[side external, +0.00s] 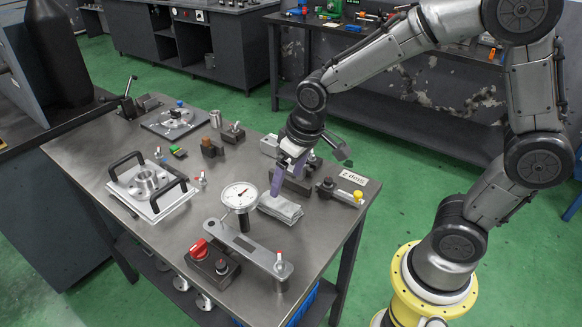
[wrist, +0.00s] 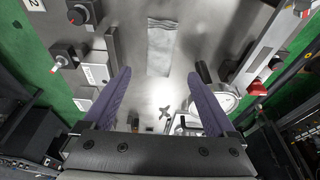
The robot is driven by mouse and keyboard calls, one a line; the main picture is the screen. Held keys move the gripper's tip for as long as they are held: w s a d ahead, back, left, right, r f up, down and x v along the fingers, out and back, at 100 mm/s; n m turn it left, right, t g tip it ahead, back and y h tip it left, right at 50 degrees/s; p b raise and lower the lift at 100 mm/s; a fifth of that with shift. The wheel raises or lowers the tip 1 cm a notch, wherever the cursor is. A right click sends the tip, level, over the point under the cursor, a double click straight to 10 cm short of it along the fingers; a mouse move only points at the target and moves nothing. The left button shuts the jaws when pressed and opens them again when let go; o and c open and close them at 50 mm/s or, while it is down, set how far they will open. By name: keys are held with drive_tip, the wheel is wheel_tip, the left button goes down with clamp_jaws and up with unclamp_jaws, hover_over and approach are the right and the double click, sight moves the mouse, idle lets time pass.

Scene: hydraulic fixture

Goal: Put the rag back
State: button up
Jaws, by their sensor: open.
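The rag (side external: 281,208) is a grey folded cloth lying flat on the metal table, near its right edge in the side view. In the wrist view the rag (wrist: 160,48) is a pale strip with a wavy end, beyond the fingertips and between their lines. My gripper (side external: 279,177) points down with its purple fingers just above and beside the rag in the side view. In the wrist view my gripper (wrist: 159,72) has its two fingers wide apart with nothing between them. I cannot tell the exact height of the fingertips over the table.
A dial gauge (side external: 239,196) stands close left of the rag. A plate with black handles (side external: 150,184) is at the left. A block with a yellow-tipped valve (side external: 341,192) and a "Stop 2" label (side external: 354,178) are at right.

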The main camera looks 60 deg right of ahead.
drive_tip(key=s+d+r+t, duration=0.1)
drive_tip(key=s+r, duration=0.4)
drive_tip(key=s, duration=0.4)
drive_tip(key=s+d+r+t, duration=0.1)
drive_tip(key=s+r, duration=0.4)
drive_tip(key=s, duration=0.3)
drive_tip(key=shift+s+d+r, duration=0.2)
drive_tip(key=shift+s+d, duration=0.05)
drive_tip(key=shift+s, duration=0.15)
